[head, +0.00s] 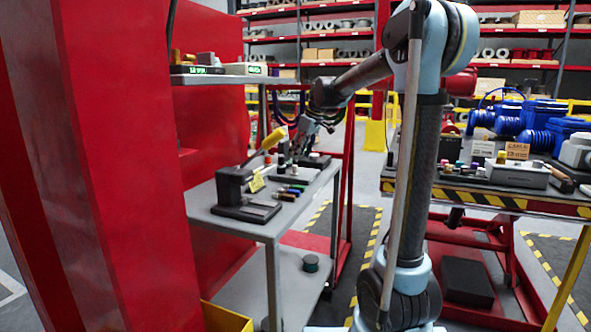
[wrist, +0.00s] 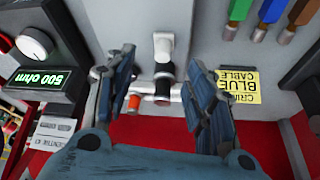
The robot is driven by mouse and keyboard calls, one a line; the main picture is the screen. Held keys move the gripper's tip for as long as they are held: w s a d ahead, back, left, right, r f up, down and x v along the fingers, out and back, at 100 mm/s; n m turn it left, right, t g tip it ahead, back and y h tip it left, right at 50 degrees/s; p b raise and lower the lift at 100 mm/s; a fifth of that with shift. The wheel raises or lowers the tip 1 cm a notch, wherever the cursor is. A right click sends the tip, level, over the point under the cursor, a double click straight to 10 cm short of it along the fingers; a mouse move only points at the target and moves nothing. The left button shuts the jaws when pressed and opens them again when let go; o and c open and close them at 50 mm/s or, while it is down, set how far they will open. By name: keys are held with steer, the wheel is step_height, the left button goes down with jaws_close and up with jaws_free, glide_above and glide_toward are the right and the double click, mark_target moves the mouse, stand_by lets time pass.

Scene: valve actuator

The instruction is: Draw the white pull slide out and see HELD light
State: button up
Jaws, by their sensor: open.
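My gripper (wrist: 162,88) is open in the wrist view, with one blue-grey finger on each side of a white post (wrist: 163,46) with a dark collar. A white crosspiece with dark and orange parts shows below the post, between the fingers. I cannot tell whether the post or the crosspiece is the pull slide, or whether a finger touches either. In the head view my gripper (head: 306,130) is small and above the far part of the grey bench (head: 262,222). No light marked HELD can be made out.
A green-lit "500 ohm" meter (wrist: 42,82) and a yellow "crimp blue cable" label (wrist: 238,86) flank the fingers. A black tool with a yellow handle (head: 270,138) stands on the bench. A red pillar (head: 125,180) is at left, a cluttered striped-edge table (head: 480,197) at right.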

mark_target(295, 166)
steer(key=x, duration=0.7)
steer(key=shift+a+f, duration=0.15)
steer(key=shift+f, duration=0.05)
steer(key=c, duration=1.1)
steer(key=o, duration=0.5)
steer(key=c, duration=0.4)
